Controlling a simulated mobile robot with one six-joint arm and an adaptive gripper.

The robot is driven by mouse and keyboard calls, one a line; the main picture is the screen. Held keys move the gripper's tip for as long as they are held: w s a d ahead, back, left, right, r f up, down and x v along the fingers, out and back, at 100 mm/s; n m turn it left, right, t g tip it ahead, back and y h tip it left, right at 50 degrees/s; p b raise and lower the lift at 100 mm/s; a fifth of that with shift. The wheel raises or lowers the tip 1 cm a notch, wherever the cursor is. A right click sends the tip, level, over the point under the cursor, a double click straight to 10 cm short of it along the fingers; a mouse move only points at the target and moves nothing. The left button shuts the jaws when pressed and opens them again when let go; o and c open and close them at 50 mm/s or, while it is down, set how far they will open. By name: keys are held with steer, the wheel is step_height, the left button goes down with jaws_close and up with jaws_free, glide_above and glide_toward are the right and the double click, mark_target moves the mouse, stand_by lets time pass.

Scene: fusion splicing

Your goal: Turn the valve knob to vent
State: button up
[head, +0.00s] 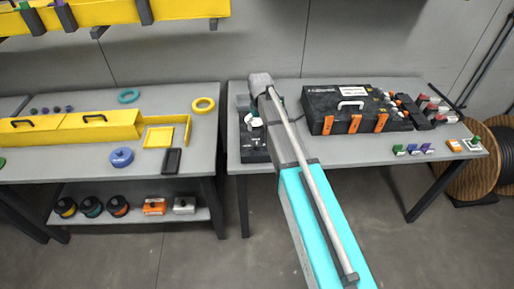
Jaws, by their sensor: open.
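My arm reaches from the lower right to the left end of the right-hand table. My gripper (252,122) is small at the arm's far end, over a black unit, and partly hidden by the arm. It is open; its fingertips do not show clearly. The black unit (254,155) lies at the table's left end, beside and partly behind my arm. I cannot make out the valve knob; it may be on this unit, hidden by my arm or gripper. I cannot tell whether my gripper touches anything.
A black case (320,124) with orange latches stands right of my arm. Small coloured blocks (412,150) line the table's front right. The left table (90,167) holds yellow trunking (70,128) and tape rolls. A wooden reel (480,176) stands at far right. The floor between the tables is clear.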

mark_target(257, 144)
steer(key=shift+a+f+b, duration=0.15)
steer(key=shift+f+b, duration=5)
steer(key=shift+f, duration=0.35)
jaws_close()
